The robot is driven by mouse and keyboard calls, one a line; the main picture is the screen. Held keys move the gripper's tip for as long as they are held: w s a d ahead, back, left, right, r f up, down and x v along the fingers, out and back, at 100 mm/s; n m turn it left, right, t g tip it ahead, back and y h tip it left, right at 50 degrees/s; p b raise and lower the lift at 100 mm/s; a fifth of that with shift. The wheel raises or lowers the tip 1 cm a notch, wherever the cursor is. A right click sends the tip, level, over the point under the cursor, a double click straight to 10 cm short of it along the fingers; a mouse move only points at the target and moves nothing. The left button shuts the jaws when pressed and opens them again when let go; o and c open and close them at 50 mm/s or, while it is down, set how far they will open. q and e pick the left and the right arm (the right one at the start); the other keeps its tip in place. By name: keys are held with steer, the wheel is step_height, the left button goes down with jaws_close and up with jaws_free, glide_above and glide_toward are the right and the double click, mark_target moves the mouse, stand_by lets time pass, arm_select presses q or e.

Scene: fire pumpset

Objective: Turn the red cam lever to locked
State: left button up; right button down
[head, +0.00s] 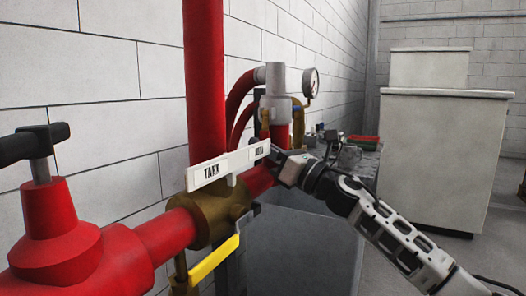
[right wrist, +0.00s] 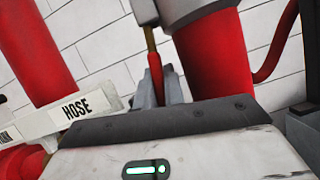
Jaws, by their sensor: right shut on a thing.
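The red cam lever (right wrist: 156,78) hangs down from a thin brass-coloured part in the right wrist view, beside a thick red pipe with a grey collar. My right gripper (right wrist: 158,92) is shut on the red lever; its fingers stand on both sides of the lever's lower end. In the head view my right gripper (head: 277,152) is at the pipework, just right of the end of the white TANK/HOSE sign (head: 228,166). The lever is hard to make out there, and the fingertips are partly hidden. My left gripper is not in view.
A brass valve (head: 212,215) with a yellow handle (head: 213,260) sits on the red pipe in front. A pressure gauge (head: 310,82) stands behind my right gripper. A grey-white cabinet (head: 440,150) is at the right. Floor is free between cabinet and pumpset.

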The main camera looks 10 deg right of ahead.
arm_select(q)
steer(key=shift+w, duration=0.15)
arm_select(e)
steer(key=shift+d+r, duration=0.1)
steer(key=c, duration=1.5)
jaws_free()
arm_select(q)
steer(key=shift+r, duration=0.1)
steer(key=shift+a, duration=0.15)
arm_select(e)
steer(key=shift+d, duration=0.1)
